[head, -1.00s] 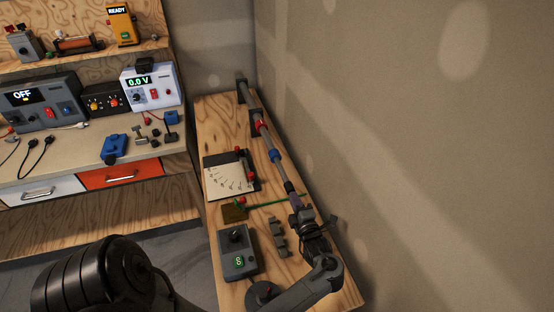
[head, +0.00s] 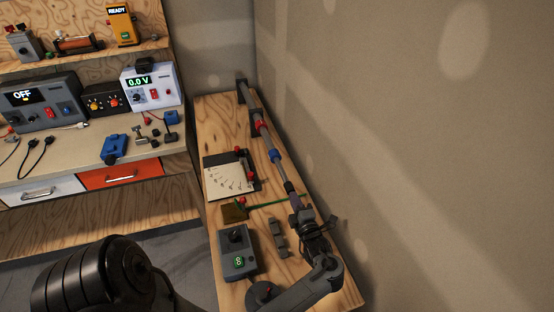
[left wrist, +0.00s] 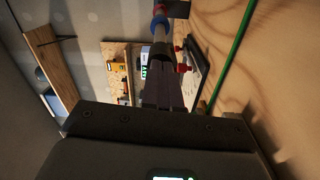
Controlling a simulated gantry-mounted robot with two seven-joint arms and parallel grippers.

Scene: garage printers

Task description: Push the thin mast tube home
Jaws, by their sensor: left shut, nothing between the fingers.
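A thin grey mast tube (head: 283,174) lies in line with a thicker tube (head: 250,101) along the wall side of the wooden bench. It has a blue ring (head: 275,156) and a dark near end (head: 289,187); a red ring (head: 261,125) sits farther along. My left gripper (head: 294,199) is shut and empty, its fingertips at the near end of the tube and pointing along it. In the left wrist view the shut fingers (left wrist: 162,68) line up with the dark end (left wrist: 160,49). Whether they touch it is hard to tell. My right gripper is out of view.
A green rod (head: 272,203) crosses the bench by the fingers. The wall (head: 420,170) is close on the right.

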